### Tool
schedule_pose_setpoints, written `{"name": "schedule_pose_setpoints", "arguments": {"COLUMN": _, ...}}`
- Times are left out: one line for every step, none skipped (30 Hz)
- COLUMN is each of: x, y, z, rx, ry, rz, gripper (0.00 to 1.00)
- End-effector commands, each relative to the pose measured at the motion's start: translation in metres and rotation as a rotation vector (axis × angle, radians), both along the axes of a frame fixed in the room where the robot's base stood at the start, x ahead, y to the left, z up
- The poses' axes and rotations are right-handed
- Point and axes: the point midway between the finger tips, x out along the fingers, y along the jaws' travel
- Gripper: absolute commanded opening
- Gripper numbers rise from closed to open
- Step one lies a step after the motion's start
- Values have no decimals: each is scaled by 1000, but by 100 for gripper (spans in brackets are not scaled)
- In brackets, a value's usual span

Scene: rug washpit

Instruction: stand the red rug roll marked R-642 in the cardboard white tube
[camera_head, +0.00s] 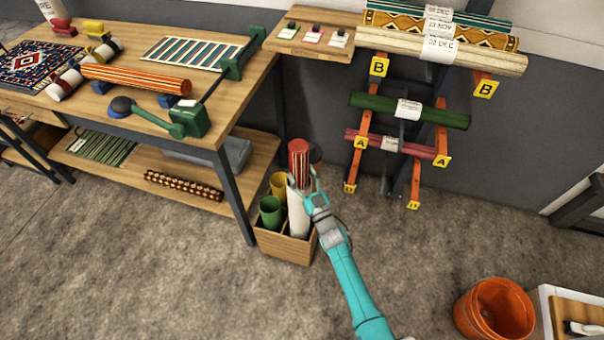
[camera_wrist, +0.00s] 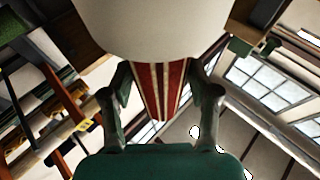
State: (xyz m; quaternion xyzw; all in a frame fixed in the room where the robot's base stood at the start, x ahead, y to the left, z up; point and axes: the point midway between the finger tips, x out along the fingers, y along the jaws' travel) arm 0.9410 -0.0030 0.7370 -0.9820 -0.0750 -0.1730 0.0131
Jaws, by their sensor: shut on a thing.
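My gripper (camera_head: 303,184) is shut on a red rug roll (camera_head: 299,154) with pale stripes, which stands upright. The roll also shows between the fingers in the wrist view (camera_wrist: 158,90). A white tube (camera_head: 298,215) stands in a wooden box (camera_head: 285,248) directly below and in line with the roll. A large white curved surface (camera_wrist: 155,28) covers the roll's near part in the wrist view; I cannot tell if it is the tube or a paper wrap. The fingers hide the roll's lower end, so I cannot tell whether it is inside the tube. No R-642 mark is readable.
A green tube (camera_head: 270,211) and a yellow tube (camera_head: 278,184) share the box. A workbench (camera_head: 235,135) stands at left, and a rack with rolls (camera_head: 410,112) stands at right. An orange bucket (camera_head: 494,310) is at the lower right. Open floor lies around the box's front.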

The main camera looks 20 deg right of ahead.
Motion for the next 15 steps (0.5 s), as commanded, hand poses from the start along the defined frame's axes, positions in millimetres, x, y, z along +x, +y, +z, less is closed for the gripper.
{"name": "schedule_pose_setpoints", "arguments": {"x": 0, "y": 0, "z": 1, "rx": 0, "ry": -3, "rz": 0, "gripper": 1}}
{"name": "schedule_pose_setpoints", "arguments": {"x": 0, "y": 0, "z": 1, "rx": 0, "ry": -3, "rz": 0, "gripper": 1}}
{"name": "schedule_pose_setpoints", "arguments": {"x": 1, "y": 0, "z": 1, "rx": 0, "ry": -3, "rz": 0, "gripper": 1}}
{"name": "schedule_pose_setpoints", "arguments": {"x": 1, "y": 0, "z": 1, "rx": 0, "ry": -3, "rz": 0, "gripper": 1}}
{"name": "schedule_pose_setpoints", "arguments": {"x": 1, "y": 0, "z": 2, "rx": 0, "ry": -3, "rz": 0, "gripper": 1}}
{"name": "schedule_pose_setpoints", "arguments": {"x": 1, "y": 0, "z": 2, "rx": 0, "ry": -3, "rz": 0, "gripper": 1}}
{"name": "schedule_pose_setpoints", "arguments": {"x": 1, "y": 0, "z": 2, "rx": 0, "ry": -3, "rz": 0, "gripper": 65}}
{"name": "schedule_pose_setpoints", "arguments": {"x": 1, "y": 0, "z": 2, "rx": 1, "ry": -4, "rz": 0, "gripper": 73}}
{"name": "schedule_pose_setpoints", "arguments": {"x": 0, "y": 0, "z": 1, "rx": 0, "ry": -3, "rz": 0, "gripper": 83}}
{"name": "schedule_pose_setpoints", "arguments": {"x": 0, "y": 0, "z": 1, "rx": 0, "ry": -3, "rz": 0, "gripper": 89}}
{"name": "schedule_pose_setpoints", "arguments": {"x": 0, "y": 0, "z": 1, "rx": 0, "ry": -3, "rz": 0, "gripper": 89}}
{"name": "schedule_pose_setpoints", "arguments": {"x": 0, "y": 0, "z": 1, "rx": 0, "ry": -2, "rz": 0, "gripper": 89}}
{"name": "schedule_pose_setpoints", "arguments": {"x": 0, "y": 0, "z": 1, "rx": 0, "ry": -2, "rz": 0, "gripper": 89}}
{"name": "schedule_pose_setpoints", "arguments": {"x": 0, "y": 0, "z": 1, "rx": 0, "ry": -2, "rz": 0, "gripper": 89}}
{"name": "schedule_pose_setpoints", "arguments": {"x": 0, "y": 0, "z": 1, "rx": 0, "ry": -2, "rz": 0, "gripper": 89}}
